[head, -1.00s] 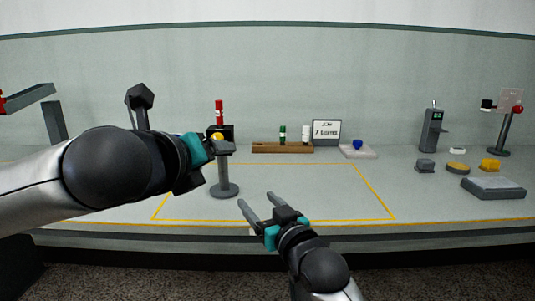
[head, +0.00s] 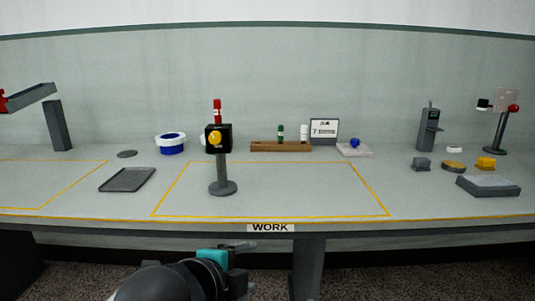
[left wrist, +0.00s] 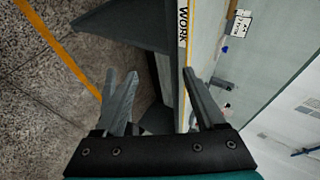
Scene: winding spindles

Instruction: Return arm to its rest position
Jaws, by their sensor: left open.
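My left gripper (head: 250,262) is low in the head view, in front of the bench's front edge and below its top. It is open, and nothing is seen between its fingers. In the left wrist view (left wrist: 155,80) the two fingers stand apart, with the floor and the bench front beyond them. My right gripper is not in view. A dark post (head: 220,172) with a black box and a yellow button (head: 215,138) stands upright inside the middle yellow outline on the bench (head: 300,190).
A grey tray (head: 113,186) and a blue-and-white round container (head: 171,148) stand left of the post. A wooden rack (head: 270,147) and a small sign (head: 324,130) are at the back. A grey flat block (head: 489,187) lies right.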

